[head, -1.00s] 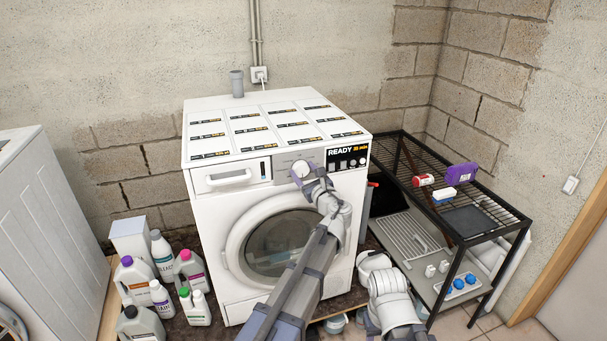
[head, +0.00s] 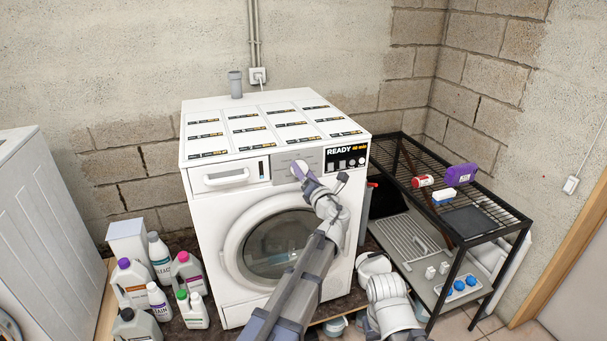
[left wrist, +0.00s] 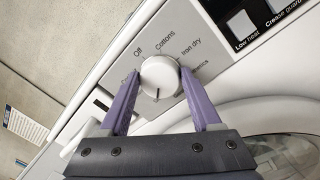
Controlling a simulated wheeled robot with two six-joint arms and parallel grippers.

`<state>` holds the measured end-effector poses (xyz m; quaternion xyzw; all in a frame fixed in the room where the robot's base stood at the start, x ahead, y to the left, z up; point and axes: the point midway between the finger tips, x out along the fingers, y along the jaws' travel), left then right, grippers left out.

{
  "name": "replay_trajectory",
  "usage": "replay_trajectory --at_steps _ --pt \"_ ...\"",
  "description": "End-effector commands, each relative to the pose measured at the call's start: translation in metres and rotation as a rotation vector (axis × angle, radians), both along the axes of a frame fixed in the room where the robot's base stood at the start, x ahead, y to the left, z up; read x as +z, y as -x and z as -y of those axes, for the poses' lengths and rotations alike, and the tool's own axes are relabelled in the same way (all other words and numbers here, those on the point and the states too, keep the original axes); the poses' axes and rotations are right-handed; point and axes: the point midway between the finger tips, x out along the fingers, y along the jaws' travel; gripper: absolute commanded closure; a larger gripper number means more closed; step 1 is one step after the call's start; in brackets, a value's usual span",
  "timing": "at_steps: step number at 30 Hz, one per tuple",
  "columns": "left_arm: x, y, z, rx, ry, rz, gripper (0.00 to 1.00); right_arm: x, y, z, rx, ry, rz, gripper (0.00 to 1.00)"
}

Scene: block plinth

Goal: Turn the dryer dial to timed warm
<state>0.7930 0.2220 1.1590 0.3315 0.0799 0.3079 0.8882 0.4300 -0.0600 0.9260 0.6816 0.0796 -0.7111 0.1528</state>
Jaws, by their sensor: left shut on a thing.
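The dryer dial (head: 299,168) is a round white knob on the grey panel of the white dryer (head: 209,205). It fills the middle of the left wrist view (left wrist: 160,77), with a dark mark at its lower edge. Labels Off, Cottons and Iron dry stand around its top and right; another label is partly hidden. I cannot read a timed warm label. My left gripper (head: 304,174) is shut on the dial, one purple finger on each side. My right gripper is out of view.
The display (head: 346,152) reads READY with an orange time. A black wire rack (head: 480,208) holding small items stands to the right. The round door (head: 232,250) is closed below the dial.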

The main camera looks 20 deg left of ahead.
Motion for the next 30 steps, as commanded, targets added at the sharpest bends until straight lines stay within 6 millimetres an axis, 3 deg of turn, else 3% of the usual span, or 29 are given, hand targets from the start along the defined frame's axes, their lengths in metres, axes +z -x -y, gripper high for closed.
replay_trajectory --at_steps 15,30 --pt "-0.0032 0.0010 -0.0003 0.000 -0.371 -0.252 0.91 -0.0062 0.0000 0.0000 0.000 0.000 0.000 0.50" --pt "-0.0037 0.0008 -0.0006 0.001 -0.548 -0.371 0.91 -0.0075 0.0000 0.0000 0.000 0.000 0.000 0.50"
